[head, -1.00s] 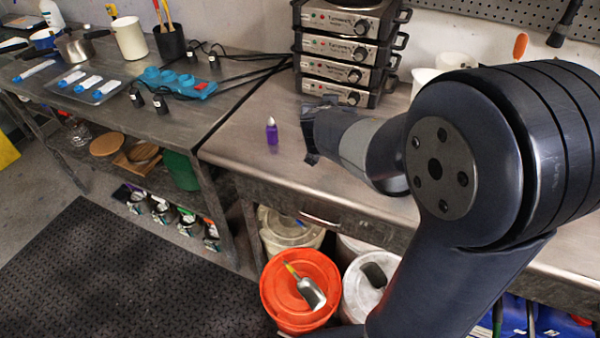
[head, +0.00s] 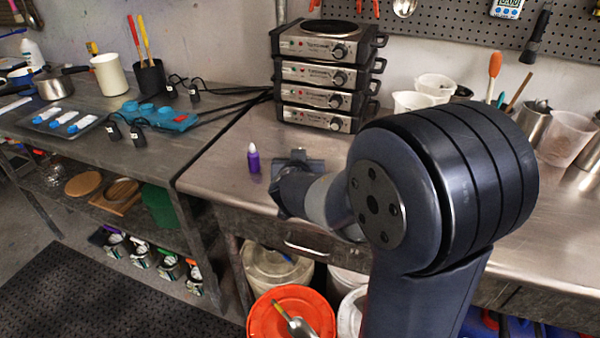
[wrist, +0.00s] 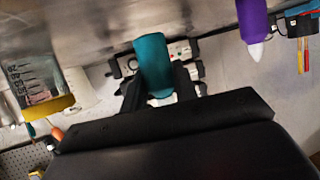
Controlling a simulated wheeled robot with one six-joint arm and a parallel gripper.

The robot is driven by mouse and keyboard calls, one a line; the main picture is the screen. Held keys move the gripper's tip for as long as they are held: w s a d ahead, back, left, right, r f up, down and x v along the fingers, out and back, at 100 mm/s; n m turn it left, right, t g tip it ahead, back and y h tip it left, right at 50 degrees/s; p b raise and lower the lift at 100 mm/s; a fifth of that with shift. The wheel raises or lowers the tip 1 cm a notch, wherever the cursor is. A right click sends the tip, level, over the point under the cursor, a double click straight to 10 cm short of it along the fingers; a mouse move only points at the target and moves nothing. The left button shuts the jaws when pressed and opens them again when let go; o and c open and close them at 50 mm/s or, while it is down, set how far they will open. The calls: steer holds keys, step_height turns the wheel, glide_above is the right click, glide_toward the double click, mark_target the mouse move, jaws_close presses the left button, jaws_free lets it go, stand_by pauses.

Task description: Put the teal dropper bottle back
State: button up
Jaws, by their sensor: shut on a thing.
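The teal dropper bottle (wrist: 153,62) shows in the wrist view between the two dark fingers of my gripper (wrist: 158,90), which is shut on it. In the head view my gripper (head: 292,168) is over the front left part of the steel bench (head: 222,180), and the teal bottle cannot be made out there. A purple dropper bottle (head: 253,160) with a white tip stands upright on the bench just left of my gripper. It also shows in the wrist view (wrist: 253,18), apart from the held bottle.
A stack of hotplates (head: 325,75) stands at the back of the bench. White tubs (head: 435,86) and a clear beaker (head: 566,138) stand to the right. Bare steel surrounds the purple bottle.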

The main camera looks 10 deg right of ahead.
steer(key=shift+f, duration=1.15)
steer(key=shift+f+b, duration=0.2)
steer(key=shift+b, duration=0.3)
steer(key=o, duration=0.9)
steer(key=shift+r, duration=0.1)
steer(key=shift+o, duration=0.2)
steer(key=shift+r+p, duration=0.1)
steer(key=shift+p, duration=0.2)
steer(key=shift+r, duration=0.15)
steer(key=v, duration=1.2)
